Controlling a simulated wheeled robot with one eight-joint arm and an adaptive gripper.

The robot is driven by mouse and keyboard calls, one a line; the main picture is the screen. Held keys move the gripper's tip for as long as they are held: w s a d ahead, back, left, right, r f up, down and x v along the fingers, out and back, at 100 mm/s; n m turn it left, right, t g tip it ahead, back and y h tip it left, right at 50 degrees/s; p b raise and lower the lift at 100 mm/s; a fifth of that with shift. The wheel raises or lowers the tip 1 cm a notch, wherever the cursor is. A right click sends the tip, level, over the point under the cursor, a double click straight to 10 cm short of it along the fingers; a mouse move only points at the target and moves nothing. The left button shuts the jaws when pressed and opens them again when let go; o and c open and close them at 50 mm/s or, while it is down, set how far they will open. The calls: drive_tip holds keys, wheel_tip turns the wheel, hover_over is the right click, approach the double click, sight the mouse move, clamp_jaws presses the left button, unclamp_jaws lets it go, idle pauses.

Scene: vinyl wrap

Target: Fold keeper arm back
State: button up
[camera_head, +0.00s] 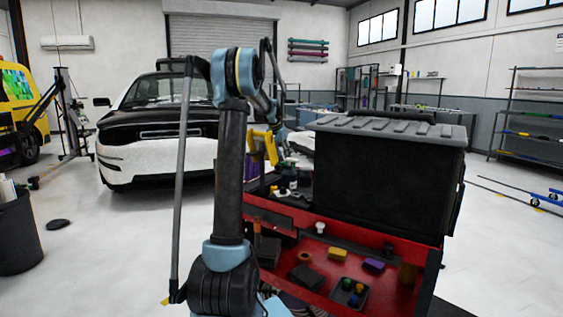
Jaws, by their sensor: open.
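No part can be made out for sure as the keeper arm. A yellow, angled piece (263,147) stands above the back left of the red cart (403,253), just left of my arm's far end. My gripper (284,153) is beyond my raised arm, small and partly hidden. It is open, near the yellow piece; whether they touch I cannot tell.
A large black box with a grey ribbed lid (390,175) stands on the cart, right of my arm. Small blocks and a dark tray (349,292) lie in front of it. A white and black car (155,130) stands behind left. A black bin (18,235) is far left.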

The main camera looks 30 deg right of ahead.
drive_tip(key=shift+x, duration=1.35)
clamp_jaws()
drive_tip(key=shift+w+a, duration=0.1)
